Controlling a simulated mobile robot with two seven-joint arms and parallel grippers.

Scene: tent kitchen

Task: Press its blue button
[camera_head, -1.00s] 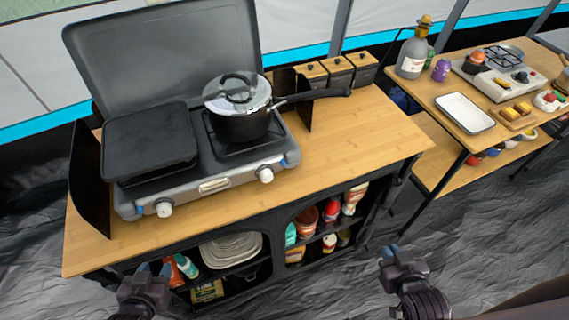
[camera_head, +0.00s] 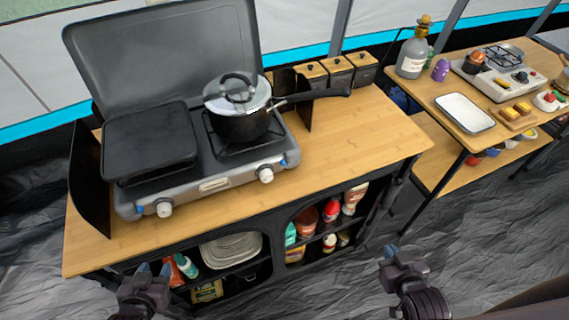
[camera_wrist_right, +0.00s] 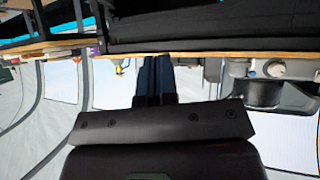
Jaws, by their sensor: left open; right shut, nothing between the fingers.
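A grey two-burner camping stove (camera_head: 215,185) with its lid raised stands on the wooden table at left. Small blue parts show on its front, one by the right knob (camera_head: 284,163) and one by the left knob (camera_head: 139,210). I cannot tell which is a button. The stove also appears upside down at the right of the right wrist view (camera_wrist_right: 270,92). My left gripper (camera_head: 154,269) is open and empty, low in front of the table. My right gripper (camera_head: 391,252) is shut and empty, right of the table's front; its fingers show in the wrist view (camera_wrist_right: 155,75). Neither touches the stove.
A black pot (camera_head: 240,125) with a glass lid sits on the right burner, its handle pointing right. A black griddle (camera_head: 150,140) covers the left burner. The wooden table top (camera_head: 350,140) is bare right of the stove. A second table (camera_head: 425,90) stands at right.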

